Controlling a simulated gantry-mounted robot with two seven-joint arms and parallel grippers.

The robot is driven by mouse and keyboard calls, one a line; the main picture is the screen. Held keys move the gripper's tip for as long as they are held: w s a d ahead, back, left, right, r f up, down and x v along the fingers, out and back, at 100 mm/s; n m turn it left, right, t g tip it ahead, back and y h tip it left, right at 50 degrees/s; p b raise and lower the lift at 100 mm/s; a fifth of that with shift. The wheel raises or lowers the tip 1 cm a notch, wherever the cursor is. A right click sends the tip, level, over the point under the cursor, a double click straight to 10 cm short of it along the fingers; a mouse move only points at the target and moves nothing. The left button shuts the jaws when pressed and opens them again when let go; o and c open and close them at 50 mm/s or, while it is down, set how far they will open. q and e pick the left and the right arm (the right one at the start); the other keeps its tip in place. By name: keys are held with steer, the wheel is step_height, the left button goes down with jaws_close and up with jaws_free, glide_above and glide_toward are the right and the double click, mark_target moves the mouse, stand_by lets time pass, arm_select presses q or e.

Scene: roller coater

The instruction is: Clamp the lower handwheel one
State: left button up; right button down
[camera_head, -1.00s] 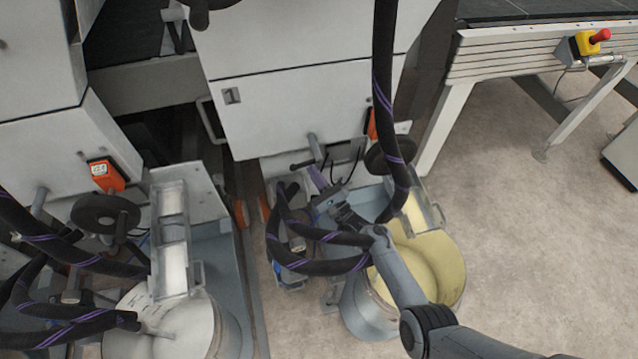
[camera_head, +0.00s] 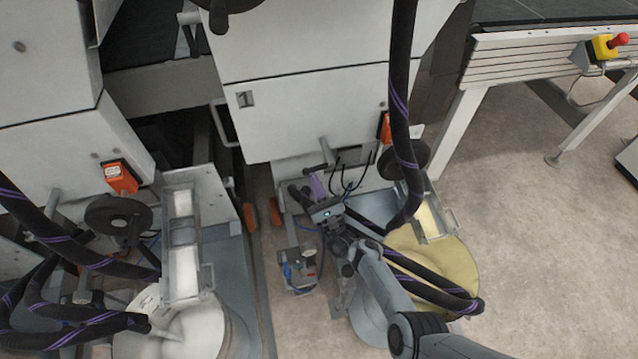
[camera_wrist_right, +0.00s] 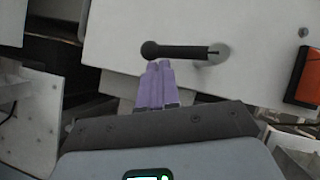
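The lower handwheel (camera_head: 405,160) is a dark disc on the unit marked 1, partly behind a black hose. To its left, a lever with a black handle (camera_head: 319,168) sticks out of the white housing. In the right wrist view the handle (camera_wrist_right: 182,51) lies nearly level, its rounded end to the left and its metal hub to the right. My right gripper (camera_head: 317,184) is just below the lever. Its purple fingers (camera_wrist_right: 158,66) are together, tips close under the handle's left end; contact cannot be told. My left gripper is not in view.
Black hoses with purple stripes (camera_head: 400,110) hang in front of the unit and near my right arm. A yellowish bucket (camera_head: 455,262) stands below the handwheel. A second handwheel (camera_head: 118,216) is at the left. Open floor (camera_head: 540,230) lies to the right.

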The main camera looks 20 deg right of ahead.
steer(key=shift+s+d+r, duration=0.1)
steer(key=shift+s+r, duration=0.05)
steer(key=shift+r, duration=0.05)
steer(key=s+d+r+p, duration=0.7)
steer(key=s+r+p, duration=0.2)
steer(key=r+p, duration=0.2)
steer(key=shift+d+p, duration=0.3)
steer(key=shift+p, duration=0.2)
